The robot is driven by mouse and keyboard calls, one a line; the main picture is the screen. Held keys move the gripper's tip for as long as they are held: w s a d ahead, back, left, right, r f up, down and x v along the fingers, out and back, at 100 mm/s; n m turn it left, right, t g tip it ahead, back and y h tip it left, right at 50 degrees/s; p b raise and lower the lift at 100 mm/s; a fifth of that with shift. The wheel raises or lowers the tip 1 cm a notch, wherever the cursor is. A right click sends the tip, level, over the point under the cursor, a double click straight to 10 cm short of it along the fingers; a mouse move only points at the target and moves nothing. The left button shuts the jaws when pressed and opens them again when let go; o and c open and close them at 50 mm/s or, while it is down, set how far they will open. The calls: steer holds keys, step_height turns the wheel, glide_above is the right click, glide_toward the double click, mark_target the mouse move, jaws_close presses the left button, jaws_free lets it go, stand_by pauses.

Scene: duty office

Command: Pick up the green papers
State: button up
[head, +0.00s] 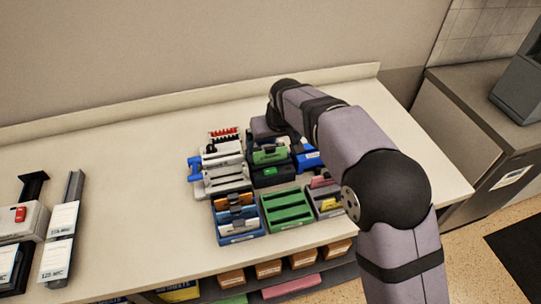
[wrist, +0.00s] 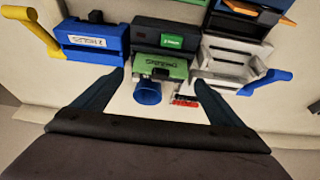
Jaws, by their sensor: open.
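A green pack with dark print (wrist: 163,66) sits in a dark holder in the wrist view, near the middle; its print is too blurred to read. I take it to be the green papers; it also shows in the head view (head: 270,156). My gripper (wrist: 160,80) is open and empty, its two fingers spread on either side of the green pack's near side, with no visible contact. In the head view my wrist hides part of the area behind the pack. A dark box with a green label (wrist: 180,41) stands beside the pack.
A blue cup (wrist: 148,93) and a red-and-black rack (wrist: 185,100) are near the fingers. A blue box (wrist: 92,38) and a white organizer (wrist: 232,58) flank the pack. A green slotted tray (head: 287,208) stands at the front. The left middle counter is clear.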

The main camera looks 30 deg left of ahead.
mark_target(271, 149)
steer(key=shift+p+x, duration=1.65)
steer(key=shift+x, duration=1.25)
steer(key=c, duration=0.9)
steer(key=shift+r, duration=0.15)
